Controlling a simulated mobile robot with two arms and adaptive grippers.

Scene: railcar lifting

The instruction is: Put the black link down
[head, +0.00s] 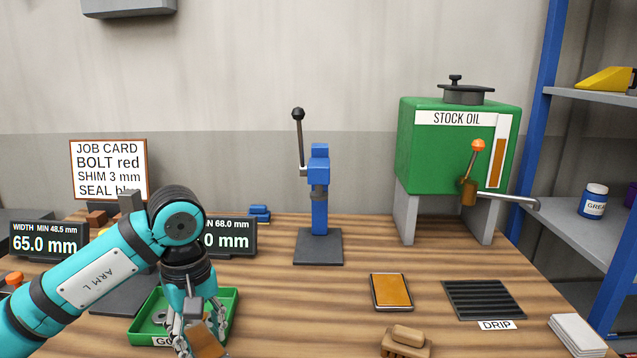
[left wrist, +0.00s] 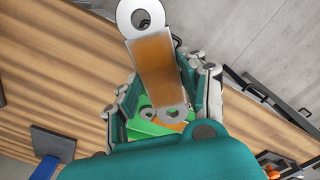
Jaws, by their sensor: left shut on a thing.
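My left gripper (head: 194,325) is low over the front of a green tray (head: 233,305). It is shut on a link (head: 208,341) that looks brown-orange along its middle rather than black. In the left wrist view my left gripper (left wrist: 168,82) has a finger on each side of this link (left wrist: 157,70). The link has grey, ring-shaped ends with holes, and one end sticks out well past the fingers. The tray (left wrist: 143,128) shows behind the fingers. I cannot tell whether the link touches the tray. My right gripper is not in view.
The tray's label is partly hidden, and a grey ringed part (head: 160,318) lies in it. Two displays (head: 47,241) stand behind. A blue press (head: 319,200), a phone-like brown pad (head: 391,291), a drip grate (head: 484,299) and a green oil tank (head: 455,150) stand to the right.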

